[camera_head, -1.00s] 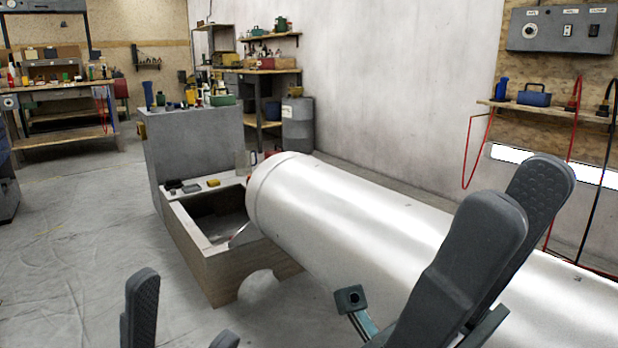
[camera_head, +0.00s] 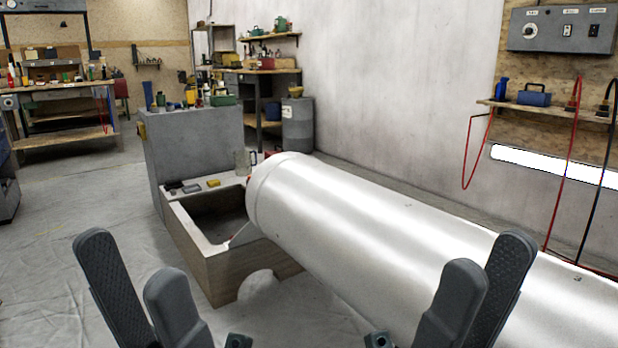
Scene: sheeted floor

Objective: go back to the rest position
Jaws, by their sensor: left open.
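My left gripper (camera_head: 130,256) is at the lower left, over the sheeted floor. Its two dark grey fingers point up and stand apart with nothing between them. My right gripper (camera_head: 487,253) is at the lower right, in front of the large silver cylinder (camera_head: 350,215) in this view. Its fingers also point up, with their tips apart and no object seen between them. I cannot tell how far the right fingers are from the cylinder. The lower parts of both grippers are cut off by the bottom edge.
The cylinder runs from the middle to the right edge. A workbench (camera_head: 60,90) stands at the back left. A shelf (camera_head: 550,112) with hanging hoses is at the right. The left floor is clear.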

